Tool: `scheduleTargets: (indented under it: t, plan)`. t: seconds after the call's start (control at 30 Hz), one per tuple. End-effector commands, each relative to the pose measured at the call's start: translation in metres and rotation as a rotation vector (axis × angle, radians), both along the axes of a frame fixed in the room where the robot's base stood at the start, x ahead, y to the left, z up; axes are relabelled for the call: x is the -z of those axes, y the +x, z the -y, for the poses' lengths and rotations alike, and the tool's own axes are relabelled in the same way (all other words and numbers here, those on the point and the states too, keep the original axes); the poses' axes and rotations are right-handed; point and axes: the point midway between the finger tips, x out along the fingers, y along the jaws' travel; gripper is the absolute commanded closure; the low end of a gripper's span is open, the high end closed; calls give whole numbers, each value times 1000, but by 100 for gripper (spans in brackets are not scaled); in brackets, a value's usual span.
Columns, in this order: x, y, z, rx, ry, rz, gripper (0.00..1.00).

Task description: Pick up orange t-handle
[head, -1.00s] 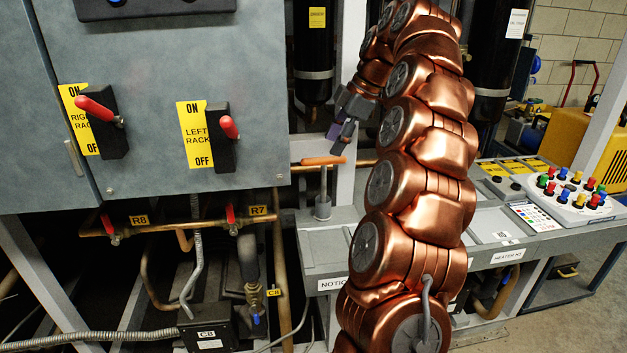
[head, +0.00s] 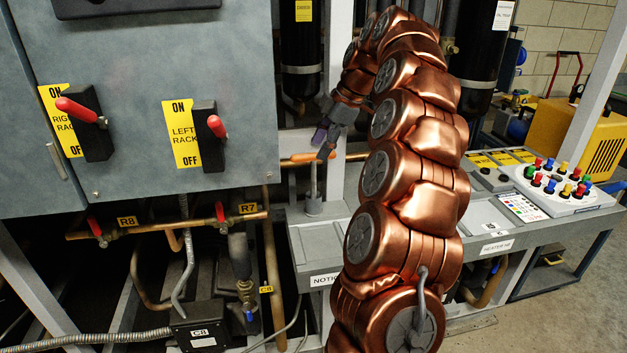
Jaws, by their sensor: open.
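The orange t-handle (head: 302,158) has an orange crossbar on a grey upright stem. It stands upright on the grey shelf, left of my copper arm. My gripper (head: 322,146) has dark fingers and is open. It hangs just above the right end of the orange bar and overlaps it in the picture. I cannot tell whether the fingers touch the bar. The right end of the bar is partly hidden behind the fingers.
A grey panel with red-handled switches (head: 216,126) stands close on the left. The grey bench (head: 425,228) runs right, with a board of colored knobs (head: 563,187). Black cylinders (head: 302,50) and copper pipes are behind. My arm covers the middle of the bench.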

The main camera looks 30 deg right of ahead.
Motion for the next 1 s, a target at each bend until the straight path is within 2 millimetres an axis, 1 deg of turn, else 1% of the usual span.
scheduleTargets:
  t: [0.5, 0.77, 1.0]
  plan:
    - [38, 13, -9, -2, 3, -5, 48]
    - [40, 14, -9, -1, 1, -2, 48]
    - [40, 14, -9, -1, 1, -2, 72]
